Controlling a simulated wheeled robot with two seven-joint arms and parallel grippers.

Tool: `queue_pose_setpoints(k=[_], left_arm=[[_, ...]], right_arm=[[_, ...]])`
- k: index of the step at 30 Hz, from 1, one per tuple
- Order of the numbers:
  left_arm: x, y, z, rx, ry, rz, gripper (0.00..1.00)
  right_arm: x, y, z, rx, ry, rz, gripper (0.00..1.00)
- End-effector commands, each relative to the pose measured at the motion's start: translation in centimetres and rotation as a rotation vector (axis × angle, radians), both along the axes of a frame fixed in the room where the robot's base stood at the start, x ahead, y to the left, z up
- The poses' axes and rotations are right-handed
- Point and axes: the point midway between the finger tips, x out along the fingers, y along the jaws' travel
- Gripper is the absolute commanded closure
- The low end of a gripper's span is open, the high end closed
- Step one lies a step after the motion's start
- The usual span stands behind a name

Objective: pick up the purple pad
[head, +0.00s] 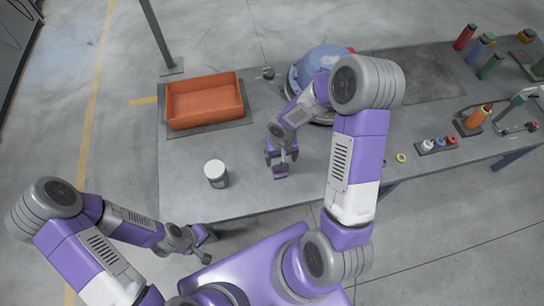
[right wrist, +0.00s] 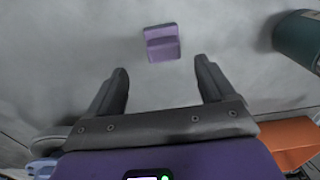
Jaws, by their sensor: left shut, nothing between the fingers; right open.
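The purple pad (head: 281,172) lies on the grey table near its front edge. It is a small block with a raised step, and it shows whole in the right wrist view (right wrist: 162,48). My right gripper (head: 281,157) is just above the pad in the head view, pointing down. In the right wrist view its two fingers (right wrist: 161,66) are spread with nothing between them, and the pad lies just beyond the fingertips. My left gripper (head: 209,233) is shut and empty at the table's front edge, left of the pad.
A white-lidded green jar (head: 216,174) stands left of the pad. An orange bin (head: 205,101) sits behind it. A blue dome-shaped object (head: 318,62) is partly hidden by my right arm. Several tools and small parts stand on the right. The table around the pad is clear.

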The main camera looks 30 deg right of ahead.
Motion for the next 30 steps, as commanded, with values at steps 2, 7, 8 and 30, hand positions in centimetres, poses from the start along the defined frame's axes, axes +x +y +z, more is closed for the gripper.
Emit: queue_pose_setpoints(k=[2, 7, 8, 30], left_arm=[[0.0, 0.0, -0.2, 0.000, 0.001, 0.000, 1.00], [-0.1, 0.0, -0.6, 0.000, 0.001, 0.000, 1.00], [-0.1, 0.0, -0.6, 0.000, 0.001, 0.000, 1.00], [0.0, 0.0, -1.4, 0.000, 0.001, 0.000, 1.00]], right_arm=[[-0.1, 0.0, -0.7, 0.001, 0.003, 0.001, 0.17], [-0.1, 0.1, -2.7, 0.001, 0.004, 0.001, 0.17], [-0.1, 0.2, -3.0, 0.001, 0.004, 0.002, 0.17], [-0.3, 0.7, -7.5, 0.002, 0.001, 0.000, 0.37]])
